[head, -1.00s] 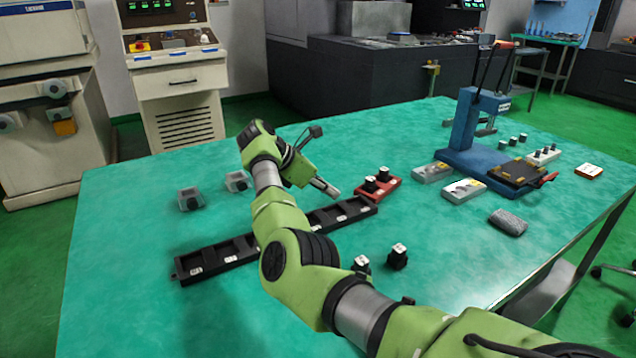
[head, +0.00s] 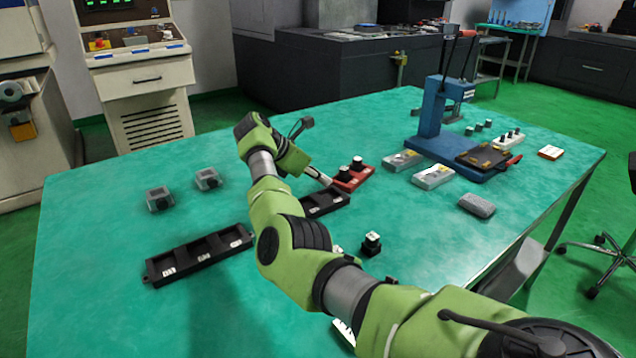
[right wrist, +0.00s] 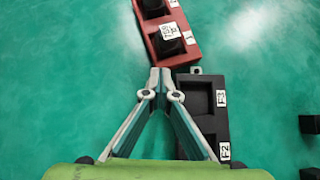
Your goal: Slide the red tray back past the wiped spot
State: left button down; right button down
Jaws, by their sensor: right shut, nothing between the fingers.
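The red tray (head: 353,181) lies on the green table behind the right end of the long black tray, and two black blocks with white tops stand in it. In the right wrist view its near end (right wrist: 180,58) lies just ahead of my right gripper (right wrist: 160,74). That gripper (head: 328,181) is shut and empty, its tips low by the near left end of the red tray. I cannot tell whether they touch it. I cannot make out a wiped spot on the table. My left gripper is not in view.
The black tray (head: 198,252) runs under my right arm, its compartments labelled. Two grey blocks (head: 160,198) stand left. A small black block (head: 371,243) stands in front. Right are pale boxes (head: 433,177), a blue press (head: 434,115) and a grey pad (head: 477,205).

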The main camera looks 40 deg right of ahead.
jog(key=shift+s+d, duration=0.15)
jog(key=shift+d, duration=0.5)
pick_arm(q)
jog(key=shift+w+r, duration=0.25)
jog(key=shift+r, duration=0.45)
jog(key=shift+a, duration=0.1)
